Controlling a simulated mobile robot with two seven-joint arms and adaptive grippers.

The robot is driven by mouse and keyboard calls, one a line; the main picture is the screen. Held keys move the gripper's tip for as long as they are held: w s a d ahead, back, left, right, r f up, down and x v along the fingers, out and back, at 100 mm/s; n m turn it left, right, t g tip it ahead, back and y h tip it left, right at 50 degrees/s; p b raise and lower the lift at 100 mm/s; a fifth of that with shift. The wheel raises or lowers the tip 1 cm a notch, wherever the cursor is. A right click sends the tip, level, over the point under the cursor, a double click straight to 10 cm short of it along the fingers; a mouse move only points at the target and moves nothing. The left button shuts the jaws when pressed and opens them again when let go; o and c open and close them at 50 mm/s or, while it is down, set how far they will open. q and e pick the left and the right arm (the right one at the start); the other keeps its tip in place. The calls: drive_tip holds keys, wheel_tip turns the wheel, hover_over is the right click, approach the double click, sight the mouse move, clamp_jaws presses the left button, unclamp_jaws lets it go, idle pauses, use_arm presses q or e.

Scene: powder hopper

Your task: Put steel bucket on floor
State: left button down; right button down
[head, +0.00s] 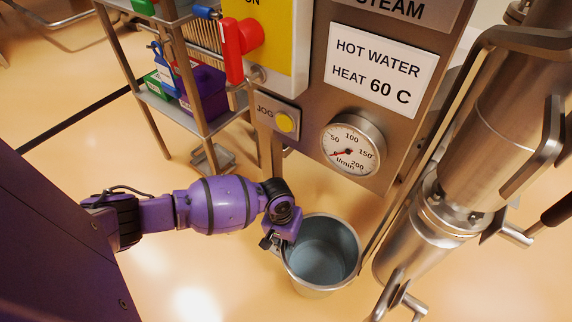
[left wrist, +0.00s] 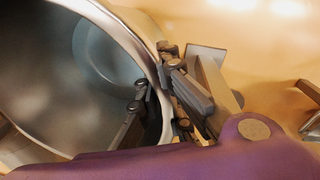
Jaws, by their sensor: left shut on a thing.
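The steel bucket (head: 322,254) is upright and open at the top, below the gauge panel in the head view. Its inside looks empty with a bluish-grey bottom. My left gripper (head: 280,238) is shut on the bucket's left rim. In the left wrist view one finger is inside the bucket wall and one outside, with the rim of the bucket (left wrist: 128,40) between the fingertips of the gripper (left wrist: 160,95). I cannot tell whether the bucket's base touches the floor (head: 215,275). My right gripper is not in view.
The gauge panel (head: 385,120) with a flow dial (head: 352,143) stands just behind the bucket. Steel pipework (head: 440,210) with valve handles is close on the right. A shelf rack (head: 205,125) with coloured boxes stands at the back left. The floor at front left is clear.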

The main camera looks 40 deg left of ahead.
sight(293, 251)
use_arm(q)
drive_tip(key=shift+w+d+f, duration=0.1)
drive_tip(key=shift+w+d, duration=0.1)
drive_tip(key=shift+w, duration=0.3)
wheel_tip(293, 251, down, 3)
drive_tip(key=shift+w+f+b, duration=0.1)
drive_tip(key=shift+f+b, duration=0.1)
drive_tip(key=shift+b, duration=0.9)
drive_tip(key=shift+r, duration=0.1)
drive_tip(key=c, duration=2.3)
unclamp_jaws()
drive_tip(key=shift+s+a+f, duration=0.15)
drive_tip(key=shift+s+f, duration=0.05)
drive_tip(key=shift+f, duration=0.1)
drive_tip(key=o, duration=0.4)
drive_tip(key=shift+r, duration=0.1)
